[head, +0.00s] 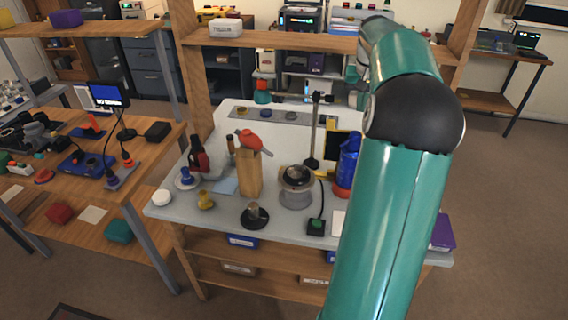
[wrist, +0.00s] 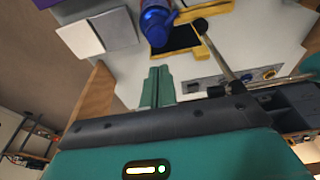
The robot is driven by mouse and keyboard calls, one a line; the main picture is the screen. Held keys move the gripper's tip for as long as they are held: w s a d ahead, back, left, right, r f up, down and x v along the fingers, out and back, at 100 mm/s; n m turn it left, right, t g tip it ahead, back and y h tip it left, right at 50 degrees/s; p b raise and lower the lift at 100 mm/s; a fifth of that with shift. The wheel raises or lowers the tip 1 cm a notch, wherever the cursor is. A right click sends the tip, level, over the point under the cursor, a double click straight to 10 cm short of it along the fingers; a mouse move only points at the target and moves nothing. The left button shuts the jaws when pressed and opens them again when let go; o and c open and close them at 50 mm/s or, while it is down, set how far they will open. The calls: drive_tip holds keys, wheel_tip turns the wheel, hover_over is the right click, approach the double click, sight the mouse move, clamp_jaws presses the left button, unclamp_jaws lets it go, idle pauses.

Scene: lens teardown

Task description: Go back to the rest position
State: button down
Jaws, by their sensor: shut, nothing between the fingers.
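My gripper (wrist: 157,86) shows in the wrist view, with its two green fingers closed together and nothing between them. The fingertips appear over the pale bench top (wrist: 235,50), apart from the blue bottle (wrist: 157,22) and the yellow-framed dark panel (wrist: 185,38). In the head view, my green arm rises along the right side of the bench and bends at a black joint. It covers part of the bench's right side, and the gripper's fingers cannot be made out there.
A thin upright stand (head: 314,130) rises from the bench near the arm. A wooden block (head: 249,172) with a red item on top, a round grey device (head: 296,187) and a blue bottle (head: 347,160) stand on the bench. A wooden shelf beam (head: 270,41) crosses behind. Floor shows at right.

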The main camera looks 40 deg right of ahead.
drive_tip(key=w+a+r+n+t, duration=0.1)
drive_tip(key=a+r+n, duration=0.15)
drive_tip(key=a, duration=1.15)
drive_tip(key=a+r+n+t, duration=0.1)
drive_tip(key=a+r+n, duration=0.15)
drive_tip(key=a, duration=1.25)
drive_tip(key=s+a+f+n+t, duration=0.1)
drive_tip(key=s+a+f+n, duration=0.1)
drive_tip(key=s+a, duration=0.5)
drive_tip(key=s+a+f+n+t+y, duration=0.1)
drive_tip(key=s+a+f+n, duration=0.1)
drive_tip(key=s+a+f, duration=0.3)
drive_tip(key=s+a, duration=0.3)
drive_tip(key=a, duration=0.4)
drive_tip(key=shift+a+f+n+y, duration=0.15)
drive_tip(key=shift+f+n+y, duration=0.05)
drive_tip(key=shift+n+y, duration=0.1)
